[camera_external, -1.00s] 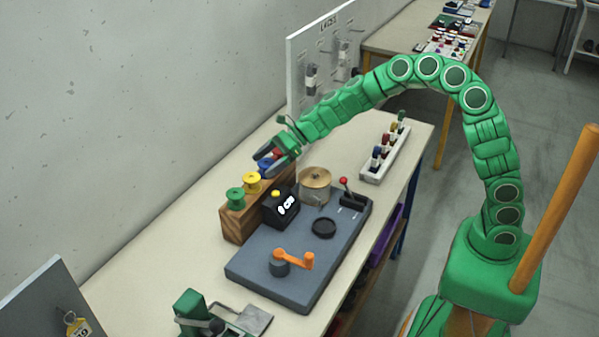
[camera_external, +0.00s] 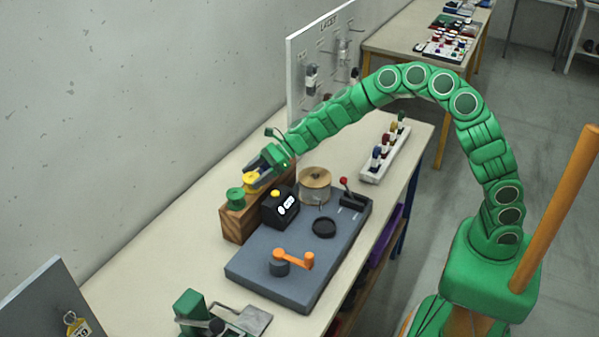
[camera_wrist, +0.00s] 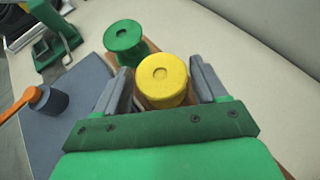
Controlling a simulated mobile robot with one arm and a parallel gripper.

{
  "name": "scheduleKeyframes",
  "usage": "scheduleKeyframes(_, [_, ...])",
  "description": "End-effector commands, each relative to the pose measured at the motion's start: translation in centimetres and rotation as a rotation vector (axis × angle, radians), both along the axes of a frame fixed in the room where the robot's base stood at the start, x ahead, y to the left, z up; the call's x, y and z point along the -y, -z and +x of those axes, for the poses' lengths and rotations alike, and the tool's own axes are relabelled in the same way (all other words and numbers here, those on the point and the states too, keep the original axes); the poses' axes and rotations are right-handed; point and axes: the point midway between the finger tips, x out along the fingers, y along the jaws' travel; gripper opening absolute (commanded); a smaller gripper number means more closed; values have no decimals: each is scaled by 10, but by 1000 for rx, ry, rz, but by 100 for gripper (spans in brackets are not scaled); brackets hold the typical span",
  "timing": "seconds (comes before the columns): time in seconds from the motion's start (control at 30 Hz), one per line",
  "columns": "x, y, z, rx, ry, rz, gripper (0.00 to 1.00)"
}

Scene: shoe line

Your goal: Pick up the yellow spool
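The yellow spool (camera_external: 251,181) stands upright on the wooden block (camera_external: 238,222), beside the green spool (camera_external: 235,198). In the wrist view the yellow spool (camera_wrist: 162,80) sits between the two fingers of my gripper (camera_wrist: 160,88), with one finger on each side. Narrow gaps seem to show between the fingers and the spool, so the gripper looks open around it. In the external view my gripper (camera_external: 258,176) is at the yellow spool and partly covers it. The other spools on the block are hidden behind my gripper.
The green spool (camera_wrist: 124,40) is close beyond the yellow one in the wrist view. A black box with a yellow button (camera_external: 280,207) stands right beside the block, on a grey board (camera_external: 262,274) with an orange crank (camera_external: 295,260). A tan drum (camera_external: 314,184) is farther right.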

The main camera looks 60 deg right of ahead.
Motion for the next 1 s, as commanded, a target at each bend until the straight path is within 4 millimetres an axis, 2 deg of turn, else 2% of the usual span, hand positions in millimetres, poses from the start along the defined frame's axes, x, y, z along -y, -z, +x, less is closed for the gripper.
scheduleKeyframes(0.03, [0,0,0,0,0,0,63])
scheduleKeyframes(0.2, [0,0,0,0,0,0,37])
scheduleKeyframes(0.27, [0,0,0,0,0,0,30])
scheduleKeyframes(0.63, [1,-7,1,1,2,-1,29])
scheduleKeyframes(0.83, [1,-33,1,3,3,-2,29])
scheduleKeyframes(1.0, [6,-53,-16,3,1,1,29])
